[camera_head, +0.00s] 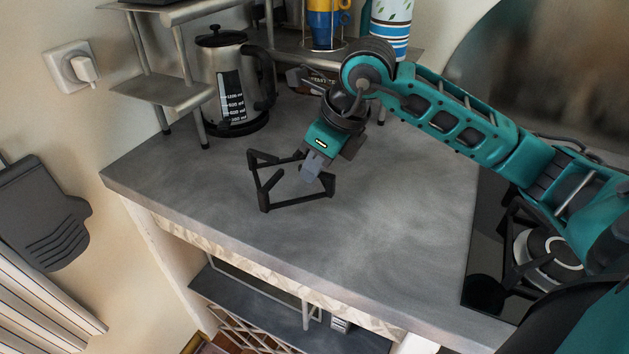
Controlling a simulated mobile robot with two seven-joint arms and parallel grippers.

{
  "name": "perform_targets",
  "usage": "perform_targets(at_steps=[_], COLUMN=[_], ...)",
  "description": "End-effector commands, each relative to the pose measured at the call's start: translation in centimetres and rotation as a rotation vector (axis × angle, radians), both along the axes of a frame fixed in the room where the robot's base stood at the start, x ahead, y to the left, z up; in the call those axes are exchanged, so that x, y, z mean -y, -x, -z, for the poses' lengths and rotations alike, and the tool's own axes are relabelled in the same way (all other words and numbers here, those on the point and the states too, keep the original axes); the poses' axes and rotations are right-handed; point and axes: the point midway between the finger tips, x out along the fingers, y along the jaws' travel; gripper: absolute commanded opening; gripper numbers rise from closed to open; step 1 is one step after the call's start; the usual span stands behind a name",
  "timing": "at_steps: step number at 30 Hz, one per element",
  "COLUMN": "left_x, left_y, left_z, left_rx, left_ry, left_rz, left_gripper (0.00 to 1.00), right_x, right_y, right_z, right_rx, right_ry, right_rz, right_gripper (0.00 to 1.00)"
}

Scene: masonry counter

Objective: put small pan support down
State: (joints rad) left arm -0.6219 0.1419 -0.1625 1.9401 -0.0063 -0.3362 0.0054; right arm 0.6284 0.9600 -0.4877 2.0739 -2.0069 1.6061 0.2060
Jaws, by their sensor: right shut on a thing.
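The small pan support (264,193) is a black angular frame with several arms, over the middle of the grey counter (390,230). My right gripper (314,172) comes from the right on a teal arm and is shut on the frame's right part. The support is at or just above the counter top; I cannot tell whether it touches. The fingertips partly hide its right side. My left gripper does not show.
A kettle (228,85) and a metal shelf (165,91) stand at the back left. Stacked cups (328,22) and a patterned cup (390,25) are at the back. Counter around the support is clear.

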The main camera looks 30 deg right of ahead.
Motion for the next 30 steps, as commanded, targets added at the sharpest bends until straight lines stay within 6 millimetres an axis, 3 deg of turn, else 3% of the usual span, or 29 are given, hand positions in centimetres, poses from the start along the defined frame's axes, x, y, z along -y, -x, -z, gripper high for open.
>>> perform_targets(at_steps=[7,18,19,24,26,30], left_x=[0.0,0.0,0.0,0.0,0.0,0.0], left_y=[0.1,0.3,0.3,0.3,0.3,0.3], left_z=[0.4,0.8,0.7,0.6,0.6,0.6], left_rx=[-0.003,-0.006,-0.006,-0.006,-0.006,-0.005], left_ry=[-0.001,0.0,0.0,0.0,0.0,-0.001], left_rz=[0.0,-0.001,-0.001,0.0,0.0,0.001], left_gripper=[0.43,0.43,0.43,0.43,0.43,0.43], right_x=[0.0,0.0,0.0,0.0,0.0,0.0], right_y=[0.1,0.0,0.0,0.0,0.0,0.0], right_z=[3.3,3.9,3.8,3.7,3.7,3.7], right_rx=[-0.003,0.002,-0.001,-0.001,-0.001,-0.001], right_ry=[-0.002,-0.001,0.0,0.0,0.0,0.0], right_rz=[0.0,0.0,0.0,0.0,0.0,0.0], right_gripper=[0.0,0.0,0.12,0.28,0.34,0.35])
